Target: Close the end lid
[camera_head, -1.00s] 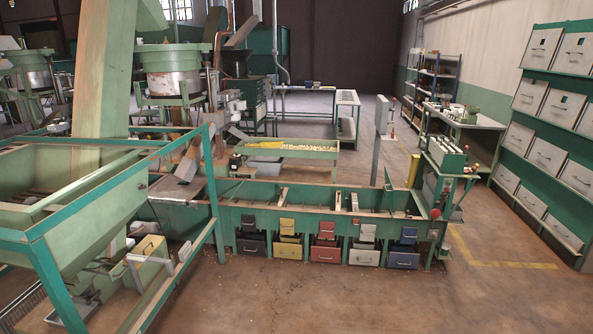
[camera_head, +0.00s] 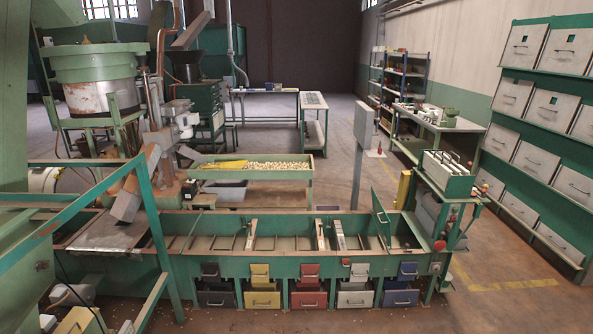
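A long green hopper trough (camera_head: 290,267) runs across the middle of the view. Near its right end a green flap (camera_head: 381,214), which looks like the end lid, stands raised and tilted. The end compartment (camera_head: 407,243) to its right is open at the top. The rest of the trough is also open, with several cross bars and dividers inside. Neither of my grippers is in view, so their states do not show.
Coloured drawers, including a yellow one (camera_head: 262,299) and a blue one (camera_head: 400,297), sit under the trough. A control post (camera_head: 361,150) stands behind it. A small rack (camera_head: 447,172) stands at its right end. Floor (camera_head: 500,305) at the front right is clear.

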